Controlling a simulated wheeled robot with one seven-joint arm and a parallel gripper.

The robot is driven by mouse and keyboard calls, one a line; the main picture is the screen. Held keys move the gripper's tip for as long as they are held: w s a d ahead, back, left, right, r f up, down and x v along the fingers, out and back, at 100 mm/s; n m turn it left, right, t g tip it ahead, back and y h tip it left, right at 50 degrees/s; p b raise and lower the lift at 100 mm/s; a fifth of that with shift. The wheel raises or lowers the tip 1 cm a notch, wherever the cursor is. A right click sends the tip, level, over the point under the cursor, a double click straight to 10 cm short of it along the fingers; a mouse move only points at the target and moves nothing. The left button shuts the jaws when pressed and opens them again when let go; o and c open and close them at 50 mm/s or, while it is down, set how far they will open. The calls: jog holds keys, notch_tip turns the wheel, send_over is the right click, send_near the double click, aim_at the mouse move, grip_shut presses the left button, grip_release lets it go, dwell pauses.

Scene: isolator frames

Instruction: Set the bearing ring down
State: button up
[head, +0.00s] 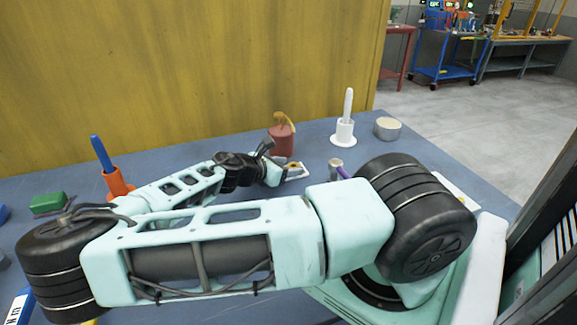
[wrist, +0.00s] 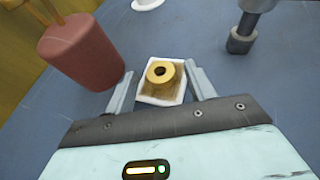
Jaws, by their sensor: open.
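The bearing ring (wrist: 166,68) is a small gold ring with a dark centre hole. In the wrist view it sits in a small white square tray (wrist: 164,99) with a brownish inside. My gripper (wrist: 162,72) is open, with one finger on the left and one on the right of the ring; gaps show between the fingers and the ring. In the head view my gripper (head: 292,172) is low over the table beyond my forearm, and the ring is too small there to make out clearly.
A red container (head: 282,141) with a yellow handle stands close behind my gripper; it is at left in the wrist view (wrist: 82,50). A metal cylinder (head: 336,163) stands to the right. A white holder (head: 343,136) and round tin (head: 387,128) stand farther back on the blue table (head: 240,137).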

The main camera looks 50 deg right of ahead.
jog(key=p+v, duration=0.5)
jog(key=v, duration=0.5)
jog(key=shift+r, duration=0.15)
jog(key=shift+w+a+r, duration=0.1)
jog(key=shift+a, duration=0.5)
